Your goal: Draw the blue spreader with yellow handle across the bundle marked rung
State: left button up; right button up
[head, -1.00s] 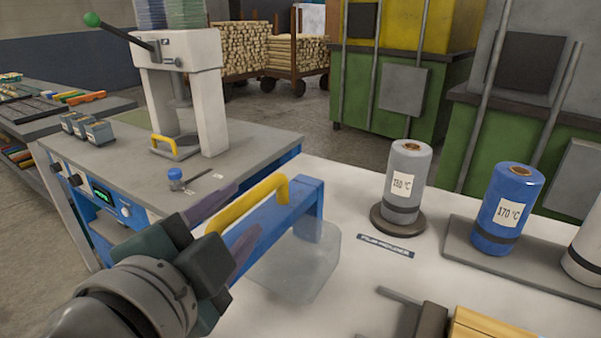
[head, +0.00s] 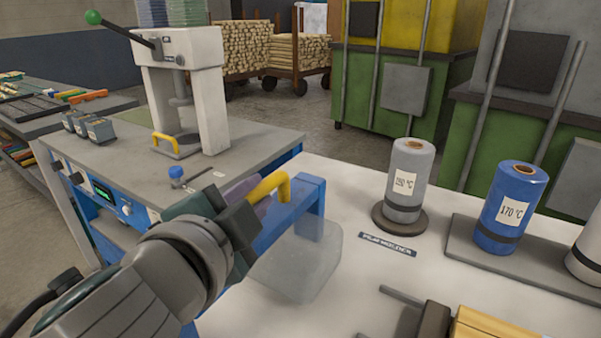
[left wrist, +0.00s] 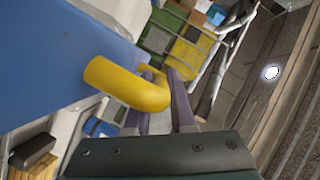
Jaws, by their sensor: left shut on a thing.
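In the left wrist view the yellow handle (left wrist: 128,85) passes at the purple fingers (left wrist: 163,105), beside the large blue face of the spreader (left wrist: 60,60). Pale wooden pieces (head: 490,326) are cut off at the lower right; I can read no rung marking on them. My right gripper is not in view.
A clear sheet (head: 300,262) lies under the spreader. A grey cylinder (head: 408,180) and a blue one marked 170 °C (head: 510,205) stand to the right. A dark block (head: 432,320) adjoins the wood. A press (head: 180,75) stands on the bench behind left.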

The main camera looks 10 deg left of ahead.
pick_arm(q)
grip_shut()
dwell(0.9)
